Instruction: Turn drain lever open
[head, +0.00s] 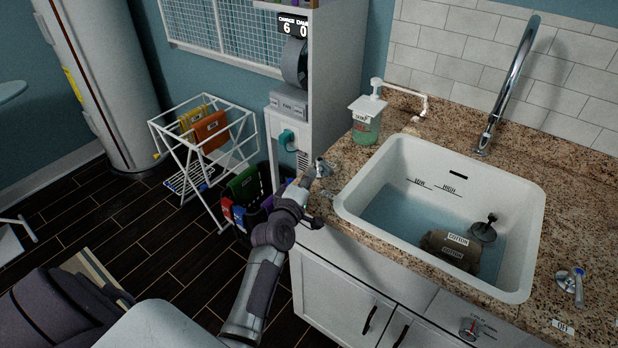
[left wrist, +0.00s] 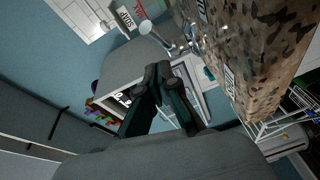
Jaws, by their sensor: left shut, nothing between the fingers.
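The white sink (head: 350,205) holds water, with a dark drain stopper (head: 487,232) standing in it. A small knob with a red mark (head: 469,328) is on the panel below the sink's front, beside a label too small to read; I cannot be sure it is the drain lever. My left gripper (head: 305,184) is at the counter's left end, shut and empty, well left of that knob. My right gripper is not in view.
A blue-marked tap handle (head: 572,283) stands right of the sink, near an OFF label. Labelled cotton cloths (head: 448,247) lie in the water. A soap dispenser (head: 367,122) stands on the counter; a drying rack (head: 205,150) stands left. Cabinet handles (head: 370,319) protrude below.

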